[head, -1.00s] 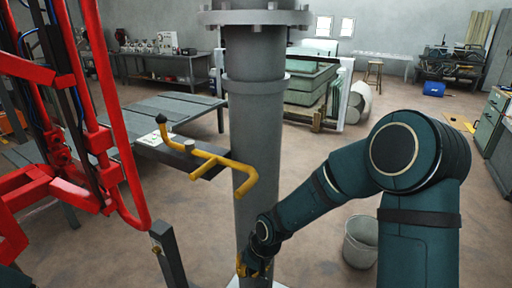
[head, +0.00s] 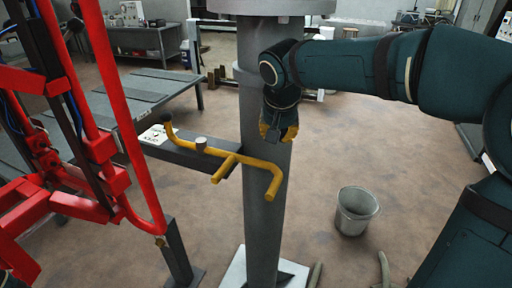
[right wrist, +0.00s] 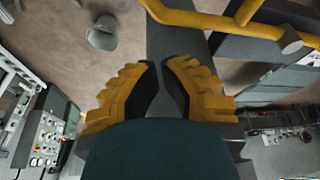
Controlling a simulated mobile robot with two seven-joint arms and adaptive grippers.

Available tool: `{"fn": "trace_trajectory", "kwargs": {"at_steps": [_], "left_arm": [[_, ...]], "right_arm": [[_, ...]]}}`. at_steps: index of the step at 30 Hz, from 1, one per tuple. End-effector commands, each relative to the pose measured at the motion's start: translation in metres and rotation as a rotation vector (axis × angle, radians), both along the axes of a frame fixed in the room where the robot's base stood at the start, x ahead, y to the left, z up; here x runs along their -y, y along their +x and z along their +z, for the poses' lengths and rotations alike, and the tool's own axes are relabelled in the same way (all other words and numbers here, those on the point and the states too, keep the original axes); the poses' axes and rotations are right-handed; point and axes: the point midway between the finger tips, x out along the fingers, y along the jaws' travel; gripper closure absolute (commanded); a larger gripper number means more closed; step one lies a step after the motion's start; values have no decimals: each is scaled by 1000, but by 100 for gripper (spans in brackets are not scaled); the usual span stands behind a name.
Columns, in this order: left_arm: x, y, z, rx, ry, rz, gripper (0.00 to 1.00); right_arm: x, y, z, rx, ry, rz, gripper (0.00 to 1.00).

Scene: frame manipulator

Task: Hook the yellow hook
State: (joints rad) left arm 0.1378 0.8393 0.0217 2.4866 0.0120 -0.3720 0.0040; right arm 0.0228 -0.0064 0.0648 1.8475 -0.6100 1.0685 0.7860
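The yellow hook (head: 250,163) is a bent rod lying across a dark bar that reaches to the grey column in the head view. Its right end curves down in front of the column, and a short branch points toward the front. It also shows along the top of the right wrist view (right wrist: 195,20). My right gripper (head: 278,134) hangs pointing down in front of the column, just above the hook's right part and apart from it. Its two yellow fingers (right wrist: 166,70) stand slightly apart with nothing between them. My left gripper is not in view.
A red tubular frame (head: 110,110) stands at the left. The grey column (head: 262,225) rises from a pale base plate (head: 236,272). A bucket (head: 356,212) stands on the floor to the right. A dark bench (head: 140,98) is behind the hook.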

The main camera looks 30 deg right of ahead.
Motion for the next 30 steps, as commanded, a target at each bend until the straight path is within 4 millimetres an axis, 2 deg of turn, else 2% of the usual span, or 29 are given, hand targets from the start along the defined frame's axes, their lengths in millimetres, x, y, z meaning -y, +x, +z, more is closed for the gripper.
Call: {"fn": "trace_trajectory", "kwargs": {"at_steps": [6, 17, 23, 30], "left_arm": [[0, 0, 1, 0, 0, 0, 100], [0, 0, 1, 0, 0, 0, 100], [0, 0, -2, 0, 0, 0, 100], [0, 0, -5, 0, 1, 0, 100]], "right_arm": [[4, -3, 8, 4, -7, -15, 100], [4, -2, 3, 2, -6, -14, 100], [9, 5, -21, -1, -7, -14, 100], [17, 18, -60, -1, -7, -14, 100]]}}
